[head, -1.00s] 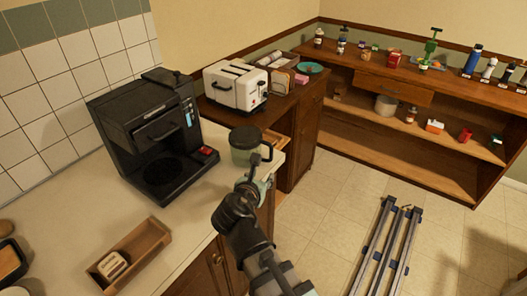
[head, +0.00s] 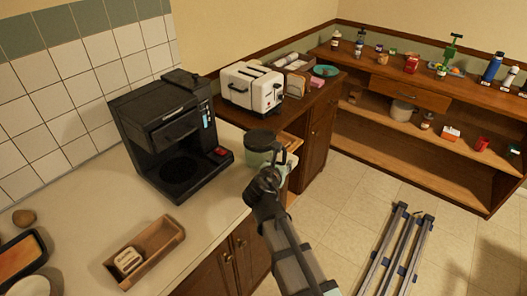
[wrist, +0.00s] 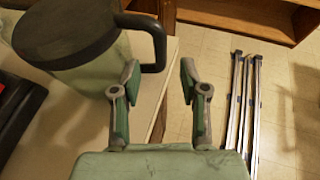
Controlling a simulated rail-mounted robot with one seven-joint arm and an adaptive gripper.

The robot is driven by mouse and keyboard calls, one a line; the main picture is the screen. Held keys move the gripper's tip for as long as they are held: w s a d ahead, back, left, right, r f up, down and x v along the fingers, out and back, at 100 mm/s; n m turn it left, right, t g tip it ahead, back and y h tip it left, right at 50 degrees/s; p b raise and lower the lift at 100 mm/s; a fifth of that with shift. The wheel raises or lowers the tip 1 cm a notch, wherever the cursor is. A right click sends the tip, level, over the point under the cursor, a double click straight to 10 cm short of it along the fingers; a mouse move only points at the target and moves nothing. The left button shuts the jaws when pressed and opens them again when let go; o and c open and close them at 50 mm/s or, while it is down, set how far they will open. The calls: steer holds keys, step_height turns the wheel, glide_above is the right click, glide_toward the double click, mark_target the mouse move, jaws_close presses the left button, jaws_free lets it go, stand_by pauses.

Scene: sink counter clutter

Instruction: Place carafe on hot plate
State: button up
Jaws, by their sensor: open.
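The carafe (head: 262,146), greenish with a black lid and black handle, stands upright on the counter near its right edge. In the wrist view the carafe (wrist: 75,60) is at upper left, and its handle (wrist: 155,40) reaches toward the space ahead of my fingers. My gripper (wrist: 158,80) is open and empty, just short of the handle. In the head view my gripper (head: 272,176) is at the carafe's near side, partly hidden by my arm. The black coffee maker (head: 165,125) stands left of the carafe. Its round dark hot plate (head: 181,168) is bare.
A white toaster (head: 252,88) stands on the wooden cabinet behind. A wooden box (head: 165,232) with a small pale item lies on the counter in front. The counter between coffee maker and carafe is narrow but clear. A shelf unit (head: 400,110) stands at back right.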

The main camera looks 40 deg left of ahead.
mark_target(284, 160)
steer(key=shift+p+x, duration=0.9)
steer(key=shift+x, duration=1.7)
jaws_close()
